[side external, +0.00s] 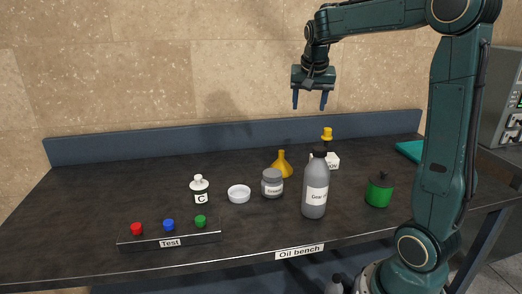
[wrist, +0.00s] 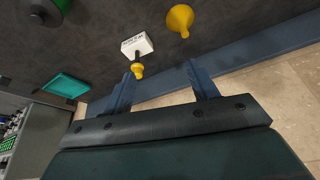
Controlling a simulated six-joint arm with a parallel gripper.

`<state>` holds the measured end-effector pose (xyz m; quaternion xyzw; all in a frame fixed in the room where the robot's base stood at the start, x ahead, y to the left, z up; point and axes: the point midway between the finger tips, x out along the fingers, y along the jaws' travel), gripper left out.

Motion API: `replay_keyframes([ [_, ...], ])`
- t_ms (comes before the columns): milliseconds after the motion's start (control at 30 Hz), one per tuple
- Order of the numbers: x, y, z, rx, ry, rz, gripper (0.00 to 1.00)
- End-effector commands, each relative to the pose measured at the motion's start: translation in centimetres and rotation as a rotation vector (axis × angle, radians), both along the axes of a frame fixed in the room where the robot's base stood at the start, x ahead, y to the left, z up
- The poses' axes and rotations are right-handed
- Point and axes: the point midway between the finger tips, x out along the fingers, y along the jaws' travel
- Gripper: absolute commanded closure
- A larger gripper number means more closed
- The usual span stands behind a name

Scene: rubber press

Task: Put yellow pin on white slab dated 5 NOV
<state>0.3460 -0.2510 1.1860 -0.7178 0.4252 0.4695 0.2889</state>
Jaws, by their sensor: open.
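The yellow pin (side external: 327,134) has a yellow knob on a dark stem and stands upright at the white slab (side external: 333,161). The slab's label shows only partly, ending in what looks like "NOV", behind the grey bottle. In the wrist view the pin's knob (wrist: 137,71) and stem meet the edge of the slab (wrist: 143,44); I cannot tell whether the pin rests on it or just behind it. The slab's print is too small to read there. My gripper (side external: 310,105) is open and empty, high above the back of the bench, left of the pin.
A grey oil bottle (side external: 314,190) stands in front of the slab. A yellow funnel (side external: 282,167), grey jar (side external: 272,187), white dish (side external: 239,194), bottle labelled C (side external: 199,193) and green can (side external: 378,194) stand around. A Test strip (side external: 170,241) has coloured knobs. A blue back wall (side external: 200,149) edges the bench.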

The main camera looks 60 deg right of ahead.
Motion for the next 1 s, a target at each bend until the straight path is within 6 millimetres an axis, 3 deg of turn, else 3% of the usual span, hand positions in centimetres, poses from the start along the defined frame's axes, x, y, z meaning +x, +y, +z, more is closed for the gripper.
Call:
replay_keyframes([
  [100, -1.2, 4.2, 0.8, -0.005, -0.009, 0.135, 0.42],
  [500, -7.1, 15.6, 0.6, -0.027, -0.033, 0.568, 0.42],
  [800, -13.0, 22.1, -1.8, -0.048, -0.057, 0.886, 0.42],
  [1000, -15.8, 24.4, -3.5, -0.058, -0.069, 1.03, 0.42],
])
